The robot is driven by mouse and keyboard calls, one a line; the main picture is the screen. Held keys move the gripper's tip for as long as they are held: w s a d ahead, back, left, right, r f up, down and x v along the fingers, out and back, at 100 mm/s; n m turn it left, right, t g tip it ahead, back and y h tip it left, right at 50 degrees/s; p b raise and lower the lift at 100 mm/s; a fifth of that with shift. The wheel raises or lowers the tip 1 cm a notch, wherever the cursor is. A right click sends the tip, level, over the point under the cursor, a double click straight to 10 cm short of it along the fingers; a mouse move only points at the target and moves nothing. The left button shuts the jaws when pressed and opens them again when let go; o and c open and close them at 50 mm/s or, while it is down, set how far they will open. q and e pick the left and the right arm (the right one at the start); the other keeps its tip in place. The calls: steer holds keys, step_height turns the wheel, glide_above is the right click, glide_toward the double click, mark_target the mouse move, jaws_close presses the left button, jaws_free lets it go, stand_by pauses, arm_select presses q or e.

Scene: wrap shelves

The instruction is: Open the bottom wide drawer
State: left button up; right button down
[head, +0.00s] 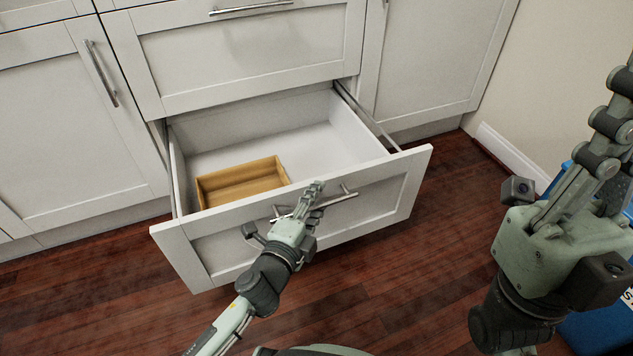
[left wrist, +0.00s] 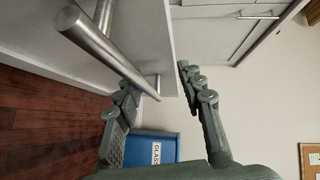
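The bottom wide drawer (head: 385,204) is white and stands well out from the cabinet, with its inside in view. A metal bar handle (head: 342,197) runs across its front; it also shows large in the left wrist view (left wrist: 98,48). My left gripper (head: 312,190) is at the drawer front, over the middle of the handle. In the left wrist view its fingers (left wrist: 160,92) are apart, with the handle's far end and the drawer front's edge between them. I cannot tell whether they touch. My right gripper (head: 612,120) is raised at the right, away from the drawer; its finger opening is unclear.
A wooden box (head: 240,182) lies inside the drawer at the left. A closed drawer (head: 245,50) is above, with closed cabinet doors on both sides. A blue bin (head: 595,330) stands at the right, labelled GLASS in the left wrist view (left wrist: 150,148). Wooden floor (head: 400,290) is clear in front.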

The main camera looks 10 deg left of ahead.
arm_select(q)
steer(key=o, duration=0.9)
steer(key=r, duration=0.7)
steer(key=shift+w+r, duration=0.2)
steer(key=shift+w, duration=0.15)
steer(key=shift+c, duration=0.2)
steer(key=shift+o, duration=0.2)
steer(key=shift+a+r, duration=0.1)
steer(key=shift+r, duration=0.6)
steer(key=shift+g, duration=0.3)
steer(key=f, duration=0.4)
steer(key=shift+s+a+f, duration=0.1)
steer(key=shift+s+f, duration=0.15)
steer(key=shift+s, duration=0.1)
steer(key=shift+c, duration=0.8)
steer(key=shift+s+a, duration=0.1)
steer(key=shift+s, duration=0.55)
steer(key=c, duration=0.3)
steer(key=shift+p+v, duration=0.35)
steer(key=shift+v, duration=2.05)
steer(key=shift+c, duration=0.3)
steer(key=shift+s+a+f, duration=0.1)
steer(key=shift+s+a, duration=0.05)
steer(key=shift+s, duration=0.25)
steer(key=c, duration=0.4)
steer(key=shift+s+a+f, duration=0.1)
steer(key=shift+s+f, duration=0.1)
steer(key=shift+s, duration=0.95)
